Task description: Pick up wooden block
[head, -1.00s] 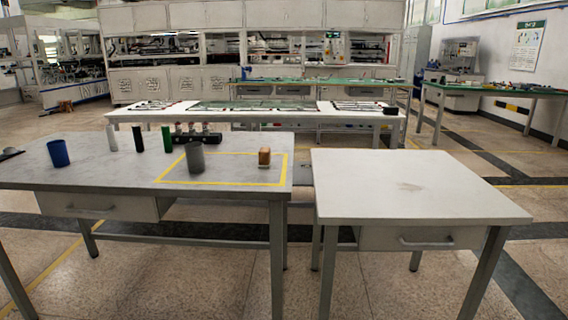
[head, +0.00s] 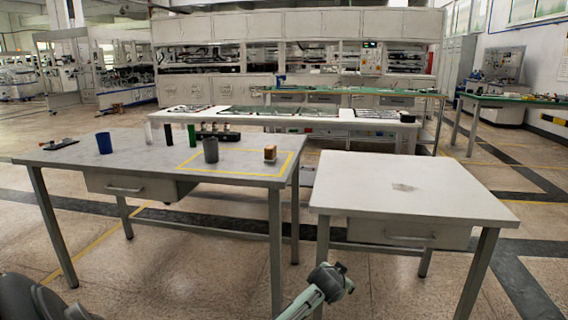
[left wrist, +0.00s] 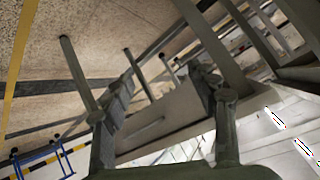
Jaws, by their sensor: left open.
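The wooden block (head: 270,153) is small and brown. It stands upright inside the yellow taped outline on the left grey table (head: 150,150), near its right end. My left gripper (left wrist: 160,88) is open, with nothing between its fingers, in the left wrist view. Behind the fingers that view shows table legs, a drawer front and floor; the block is not seen there. In the head view an arm part of mine (head: 325,285) rises at the bottom centre, in front of the tables and well apart from the block. My right gripper is not identifiable in these frames.
A grey cup (head: 210,150) stands left of the block. A blue cup (head: 104,143), a green cylinder (head: 192,134), a black cylinder (head: 168,133) and a white cylinder (head: 148,131) stand further left. The right table (head: 400,185) is bare, with a narrow gap between the tables.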

